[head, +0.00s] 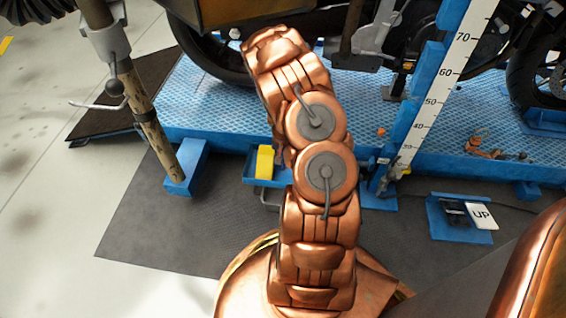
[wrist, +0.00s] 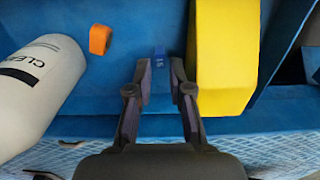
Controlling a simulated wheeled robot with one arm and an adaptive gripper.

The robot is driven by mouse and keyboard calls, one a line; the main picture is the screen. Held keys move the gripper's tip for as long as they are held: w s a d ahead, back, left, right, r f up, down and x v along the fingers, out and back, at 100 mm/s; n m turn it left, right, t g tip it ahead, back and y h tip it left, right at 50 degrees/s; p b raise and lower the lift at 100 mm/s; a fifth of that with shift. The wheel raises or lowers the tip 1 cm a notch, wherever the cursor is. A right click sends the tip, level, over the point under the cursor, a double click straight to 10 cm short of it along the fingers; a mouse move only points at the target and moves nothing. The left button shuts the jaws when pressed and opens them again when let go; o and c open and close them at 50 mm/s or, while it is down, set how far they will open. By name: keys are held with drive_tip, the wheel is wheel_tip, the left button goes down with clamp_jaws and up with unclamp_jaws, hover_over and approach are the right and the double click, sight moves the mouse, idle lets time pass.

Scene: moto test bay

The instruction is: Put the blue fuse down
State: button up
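The blue fuse (wrist: 160,59) is a small darker-blue piece on the blue tray surface (wrist: 130,15) in the wrist view. My gripper (wrist: 161,68) has its two dark fingers apart, one on each side of the fuse's near end. A narrow gap shows between the fuse and each finger, so the gripper is open and not closed on it. The fuse seems to lie on the tray, though its exact height is hard to tell. In the head view my arm hides the gripper and the fuse.
A yellow block (wrist: 222,60) stands close right of my fingers; it also shows in the head view (head: 265,162). An orange piece (wrist: 99,39) and a white bottle (wrist: 38,88) are on the left. The blue lift platform (head: 215,110) borders the tray.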

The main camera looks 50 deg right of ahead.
sight(283, 166)
wheel_tip(283, 166, up, 10)
drive_tip(key=p, duration=0.3)
drive_tip(key=s+a+r+n+g+y, duration=0.1)
drive_tip(key=s+a+r+n, duration=0.2)
drive_tip(key=a+r, duration=0.75)
drive_tip(key=s+a+r+n, duration=0.2)
drive_tip(key=a+r, duration=0.7)
drive_tip(key=a, duration=0.2)
drive_tip(key=s+a+r+n+g, duration=0.1)
drive_tip(key=s+a+r+n, duration=0.1)
drive_tip(key=s+a, duration=0.2)
drive_tip(key=s+a+r+n+g, duration=0.1)
drive_tip(key=s+a+r+n, duration=0.1)
drive_tip(key=s, duration=0.7)
drive_tip(key=s+a+r+n+h, duration=0.1)
drive_tip(key=s+a+r+n, duration=0.1)
drive_tip(key=s+a+r, duration=0.2)
drive_tip(key=shift+s+a+g, duration=0.4)
drive_tip(key=shift+s+a, duration=0.5)
drive_tip(key=shift+s, duration=0.25)
drive_tip(key=shift+r, duration=0.2)
